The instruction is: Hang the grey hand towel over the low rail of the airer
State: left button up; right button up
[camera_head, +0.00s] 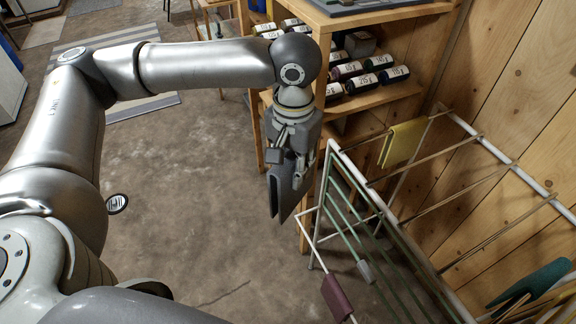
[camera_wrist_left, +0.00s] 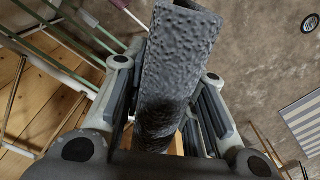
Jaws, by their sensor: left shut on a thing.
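A grey hand towel (camera_head: 280,195) hangs folded and narrow from my left gripper (camera_head: 292,158), its lower end free in the air. In the left wrist view the textured towel (camera_wrist_left: 178,65) runs between the two fingers of my left gripper (camera_wrist_left: 168,100), which is shut on it. The airer (camera_head: 375,200), with a white frame and green and wooden bars, stands to the right of the towel. A low white rail (camera_head: 315,245) juts out from its left side, below and right of the towel. The towel appears apart from it. My right gripper is not in view.
A maroon cloth (camera_head: 337,298) hangs on the low rail. A yellow cloth (camera_head: 404,142) and a teal item (camera_head: 535,282) are on the airer's upper part. A wooden shelf with bottles (camera_head: 350,70) stands behind. The concrete floor (camera_head: 190,200) at left is mostly clear.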

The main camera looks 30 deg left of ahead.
pick_arm(q)
jog(key=shift+w+a+f+m, duration=0.15)
jog(key=shift+w+f+m, duration=0.35)
jog(key=shift+f+m, duration=0.15)
jog(key=w+f+m, duration=0.1)
jog(key=w+d+f+m+b, duration=0.1)
jog(key=f+m, duration=0.1)
jog(key=w+d+f+m, duration=0.1)
jog(key=w+f+m, duration=0.1)
jog(key=shift+w+m, duration=0.1)
jog(key=shift+m, duration=0.15)
jog(key=w+f+m+b, duration=0.1)
jog(key=w+f+m, duration=0.1)
jog(key=f+m, duration=0.6)
jog(key=w+d+f+m+b, duration=0.1)
jog(key=f+m+b, duration=0.1)
jog(key=f+m, duration=0.7)
notch_tip(320, 180, down, 6)
jog(key=shift+w+f+b, duration=0.1)
jog(key=shift+w+b, duration=0.2)
jog(key=shift+w, duration=0.05)
